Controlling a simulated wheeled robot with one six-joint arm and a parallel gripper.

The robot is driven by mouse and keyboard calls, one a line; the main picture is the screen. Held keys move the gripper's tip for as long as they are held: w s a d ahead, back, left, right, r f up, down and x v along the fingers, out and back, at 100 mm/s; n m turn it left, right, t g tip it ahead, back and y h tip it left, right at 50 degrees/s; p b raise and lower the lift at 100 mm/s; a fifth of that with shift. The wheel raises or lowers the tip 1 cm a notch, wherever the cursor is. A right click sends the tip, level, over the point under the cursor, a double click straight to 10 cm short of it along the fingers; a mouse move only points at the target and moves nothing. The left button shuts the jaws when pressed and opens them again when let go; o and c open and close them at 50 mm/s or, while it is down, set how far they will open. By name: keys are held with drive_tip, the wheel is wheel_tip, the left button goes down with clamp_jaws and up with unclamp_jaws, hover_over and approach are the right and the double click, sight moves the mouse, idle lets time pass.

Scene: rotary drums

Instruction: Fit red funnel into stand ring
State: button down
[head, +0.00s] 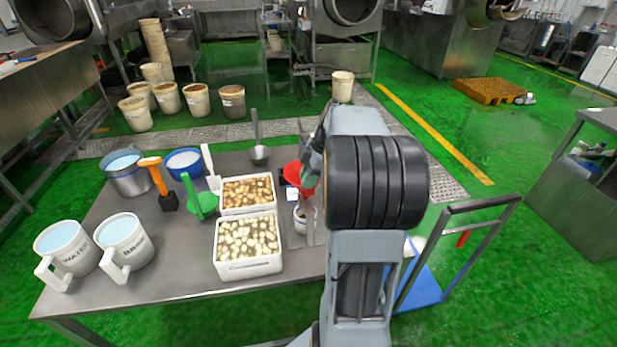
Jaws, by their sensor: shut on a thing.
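The red funnel (300,176) is above the right part of the steel table, left of my arm. My gripper (309,163) is at the funnel, shut on it; the fingertips are small and partly hidden by my arm. Below the funnel a small cup with a white rim (304,218) stands on a grey plate (296,239), which seems to be the stand's base. The stand ring cannot be made out clearly near the funnel. I cannot tell whether the funnel touches it.
Two tubs of pieces (247,265) (268,208) stand left of the cup. A green funnel-like scoop (207,203), a metal scoop (259,152), an orange-handled tool (155,175) and two white jugs (66,250) (124,240) are on the table.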

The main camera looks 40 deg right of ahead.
sight(308, 195)
drive_tip(key=shift+f+b, duration=1.45)
drive_tip(key=shift+f, duration=0.2)
drive_tip(key=c, duration=1)
unclamp_jaws()
drive_tip(key=shift+r, duration=0.1)
drive_tip(key=v, duration=1.3)
drive_tip(key=shift+s+d+r, duration=0.1)
drive_tip(key=shift+d+r, duration=0.05)
drive_tip(key=shift+r, duration=0.2)
